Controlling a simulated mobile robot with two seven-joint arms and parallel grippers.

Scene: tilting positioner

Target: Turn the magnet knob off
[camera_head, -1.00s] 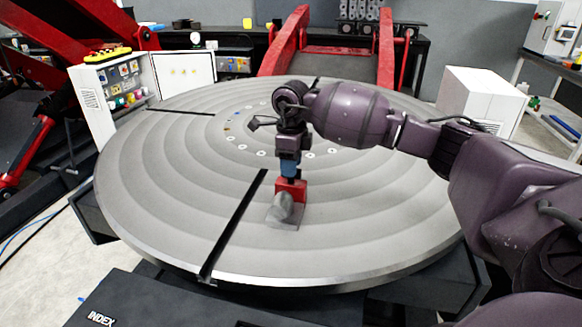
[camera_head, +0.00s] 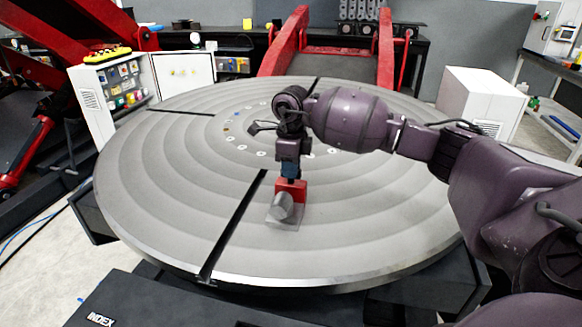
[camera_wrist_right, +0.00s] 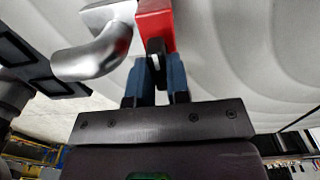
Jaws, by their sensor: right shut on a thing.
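A red magnet block (camera_head: 291,188) sits on the round grey turntable (camera_head: 370,235), with a grey metal pipe elbow (camera_head: 284,206) against its near side. In the right wrist view the red block (camera_wrist_right: 156,22) and the shiny elbow (camera_wrist_right: 95,55) show close up. A small dark knob (camera_wrist_right: 156,48) stands out from the red block. My right gripper (camera_wrist_right: 157,75) is shut on this knob, its blue fingers on either side. In the head view the right gripper (camera_head: 290,174) reaches down onto the block from above. My left gripper is not in view.
A dark slot (camera_head: 235,225) runs across the turntable left of the block. An open white control cabinet (camera_head: 112,88) stands at the back left, and a white box (camera_head: 482,100) at the back right. The turntable around the block is clear.

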